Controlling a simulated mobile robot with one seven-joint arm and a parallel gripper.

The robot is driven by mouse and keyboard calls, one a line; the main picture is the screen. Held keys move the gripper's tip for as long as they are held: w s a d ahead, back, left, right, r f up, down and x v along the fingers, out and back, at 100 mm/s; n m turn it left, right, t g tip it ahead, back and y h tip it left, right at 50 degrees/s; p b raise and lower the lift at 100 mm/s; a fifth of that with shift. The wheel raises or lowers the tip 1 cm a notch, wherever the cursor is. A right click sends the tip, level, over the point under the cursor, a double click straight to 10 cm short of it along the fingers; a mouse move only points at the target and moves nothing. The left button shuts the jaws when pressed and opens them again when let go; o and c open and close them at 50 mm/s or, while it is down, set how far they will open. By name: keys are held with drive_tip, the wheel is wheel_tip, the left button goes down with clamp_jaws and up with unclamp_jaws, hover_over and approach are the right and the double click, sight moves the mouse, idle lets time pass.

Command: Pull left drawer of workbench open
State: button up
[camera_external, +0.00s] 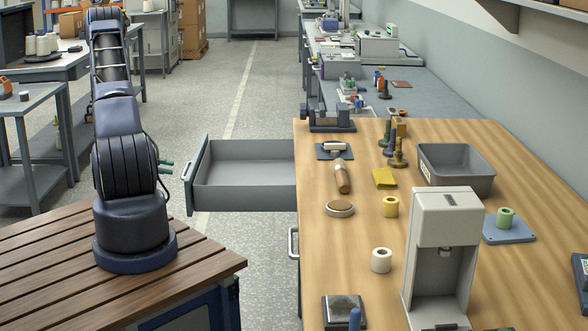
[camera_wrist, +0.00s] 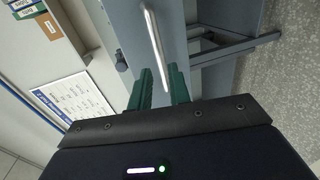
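The grey left drawer (camera_external: 245,199) of the wooden-topped workbench (camera_external: 310,190) stands pulled well out, and its inside looks empty. Its silver handle (camera_external: 188,172) is on the front panel, facing my arm. In the wrist view the bar handle (camera_wrist: 154,45) runs down toward the space between my fingers. My gripper (camera_external: 167,175) has its green fingers apart, just left of the handle; they look clear of it in the external view. In the wrist view the fingers (camera_wrist: 158,75) also show a gap.
A second handle (camera_external: 293,243) sits on the bench front, nearer the camera, with its drawer closed. My arm's base is on a slatted wooden table (camera_external: 60,270). The bench top carries a grey bin (camera_external: 455,170), a white dispenser (camera_external: 442,230) and several bobbins. The floor beyond the drawer is clear.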

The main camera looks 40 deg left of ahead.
drive_tip(key=shift+v, duration=1.85)
drive_tip(key=w+d+r+m+g, duration=0.2)
drive_tip(key=w+d+r+g, duration=0.2)
drive_tip(key=d+r, duration=0.65)
drive_tip(key=w+d+r+m+g, duration=0.2)
drive_tip(key=w+d+r+g, duration=0.2)
drive_tip(key=d+r, duration=0.7)
drive_tip(key=s+d+r+m+g+y, duration=0.1)
drive_tip(key=s+d+r+y, duration=0.1)
drive_tip(key=d+r, duration=0.45)
drive_tip(key=s+d+r+m+g+y, duration=0.1)
drive_tip(key=s+d+r+g+y, duration=0.15)
drive_tip(key=d+r, duration=0.45)
drive_tip(key=s+d+r+m+t+y, duration=0.1)
drive_tip(key=s+d+r+t+y, duration=0.1)
drive_tip(key=s+d, duration=0.6)
drive_tip(key=s+d+r+m+t+y, duration=0.2)
drive_tip(key=s+d+r+t+y, duration=0.1)
drive_tip(key=s+d, duration=0.5)
drive_tip(key=shift+s+r+y, duration=0.65)
drive_tip(key=shift+r+y, duration=0.1)
drive_tip(key=shift+r, duration=0.15)
